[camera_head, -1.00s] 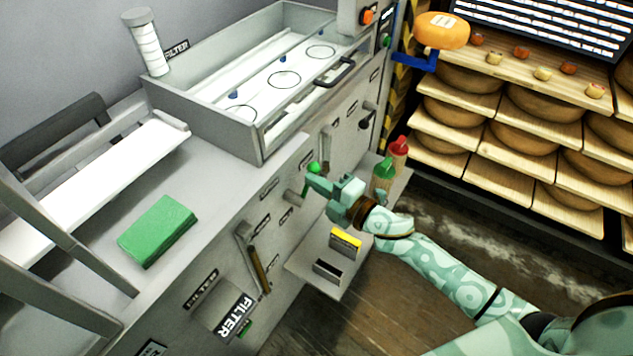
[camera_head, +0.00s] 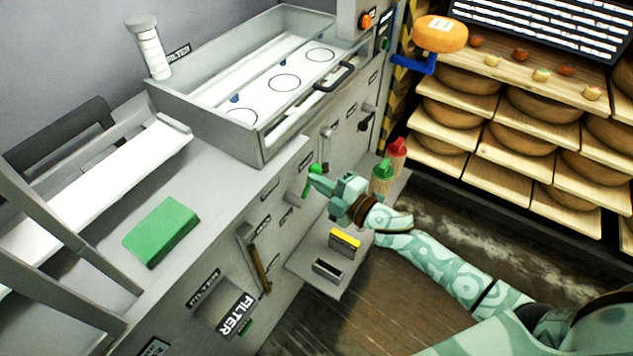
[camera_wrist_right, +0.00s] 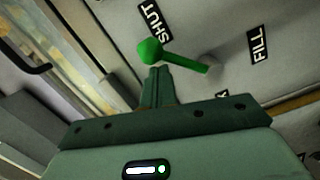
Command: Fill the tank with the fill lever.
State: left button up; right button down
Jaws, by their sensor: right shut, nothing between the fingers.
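The fill lever (camera_head: 309,182) is a green lever with a ball knob on the grey front panel below the tank. In the right wrist view the lever (camera_wrist_right: 185,60) has its knob beside the SHUT label (camera_wrist_right: 160,22), with the FILL label (camera_wrist_right: 258,44) farther right. My right gripper (camera_head: 315,180) is shut and empty, its fingertips (camera_wrist_right: 157,72) right at the knob. I cannot tell if they touch it. The tank (camera_head: 210,130) is an open grey basin with a white interior and several ringed circles; its liquid level is unclear. My left gripper is not in view.
A green box (camera_head: 160,232) lies on the counter. Red (camera_head: 397,148) and green-topped (camera_head: 382,172) bottles stand on a ledge behind my right gripper. A yellow-topped block (camera_head: 345,240) sits on a low shelf. A brown-handled lever (camera_head: 255,258) is to the left. Cheese racks (camera_head: 510,160) fill the right.

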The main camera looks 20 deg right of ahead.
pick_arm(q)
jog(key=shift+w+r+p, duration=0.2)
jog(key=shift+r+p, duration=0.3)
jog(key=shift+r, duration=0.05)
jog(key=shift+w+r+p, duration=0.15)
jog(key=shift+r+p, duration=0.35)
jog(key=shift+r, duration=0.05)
pick_arm(e)
jog(key=d+f+m, duration=0.1)
jog(key=m, duration=0.1)
jog(key=w+f+m, duration=0.1)
jog(key=m, duration=0.1)
jog(key=w+d+f+m+g, duration=0.1)
jog(key=m, duration=0.1)
jog(key=shift+d+f, duration=0.3)
jog(key=shift+d, duration=0.05)
jog(key=shift+f, duration=0.1)
